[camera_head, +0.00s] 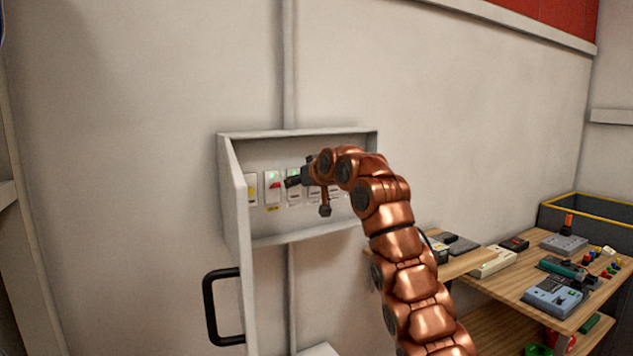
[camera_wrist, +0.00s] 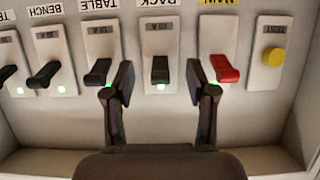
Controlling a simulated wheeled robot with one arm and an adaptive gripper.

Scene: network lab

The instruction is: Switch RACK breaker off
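The RACK breaker (camera_wrist: 160,40) is a white plate with a short black lever (camera_wrist: 160,70) and a lit green light below it in the wrist view, where the labels read upside down. My gripper (camera_wrist: 159,78) is open, one black finger on each side of that lever, with visible gaps on both sides. In the head view my gripper (camera_head: 301,178) is at the open breaker box (camera_head: 228,170) and partly covers the breakers there. I cannot tell how deep the fingertips reach past the lever.
The MAIN breaker with a red lever (camera_wrist: 225,70) is close to the right finger; the TABLE breaker (camera_wrist: 98,70) is close to the left. A yellow button (camera_wrist: 272,57) is farther right. In the head view, a wooden table (camera_head: 510,285) with devices stands right.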

